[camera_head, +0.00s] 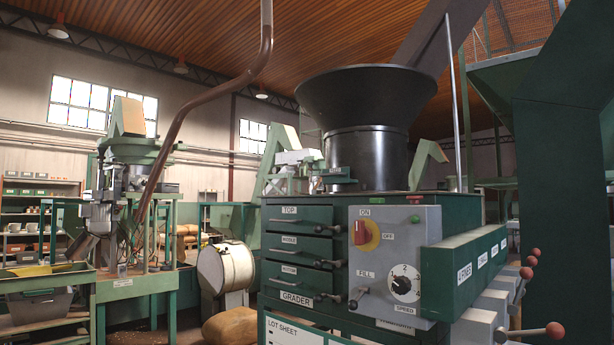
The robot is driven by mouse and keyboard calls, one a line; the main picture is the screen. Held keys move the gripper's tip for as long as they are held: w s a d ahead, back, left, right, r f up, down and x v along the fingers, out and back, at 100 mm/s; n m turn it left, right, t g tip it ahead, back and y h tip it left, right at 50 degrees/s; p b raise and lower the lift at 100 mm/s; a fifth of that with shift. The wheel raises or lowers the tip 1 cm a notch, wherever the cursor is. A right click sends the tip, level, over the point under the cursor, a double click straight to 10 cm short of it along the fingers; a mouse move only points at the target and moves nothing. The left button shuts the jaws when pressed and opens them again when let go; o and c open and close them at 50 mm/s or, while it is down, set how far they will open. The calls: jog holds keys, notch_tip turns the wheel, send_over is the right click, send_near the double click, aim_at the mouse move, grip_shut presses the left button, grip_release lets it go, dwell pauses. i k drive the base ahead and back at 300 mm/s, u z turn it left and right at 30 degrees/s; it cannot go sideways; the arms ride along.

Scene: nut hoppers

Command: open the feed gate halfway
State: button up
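No part in view carries a readable feed gate label. A wide black hopper (366,95) stands upright on the green grader cabinet (300,205). Its grey control panel (395,262) has a red rotary switch (362,233) between ON and OFF, and a numbered SPEED dial (404,284). A small handle (358,297) with a dark knob sits below the word FILL. Several levers with red ball knobs stick out at the lower right, one of them with a red knob (555,330) near the bottom edge. My gripper is not in view.
Drawers (300,247) with small side handles face front. A green labelled ledge (480,262) juts out right of the panel. A large green structure (565,190) stands at right. A brown pipe (190,110) curves down at left. A drum (226,267) and sack (232,327) stand left of the cabinet.

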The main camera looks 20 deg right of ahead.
aim_at(343, 177)
jog(key=u, duration=0.35)
jog(key=k, duration=0.45)
jog(key=u, duration=0.9)
jog(key=i, duration=1.15)
jog(key=z, duration=0.8)
jog(key=i, duration=0.8)
jog(key=z, duration=0.95)
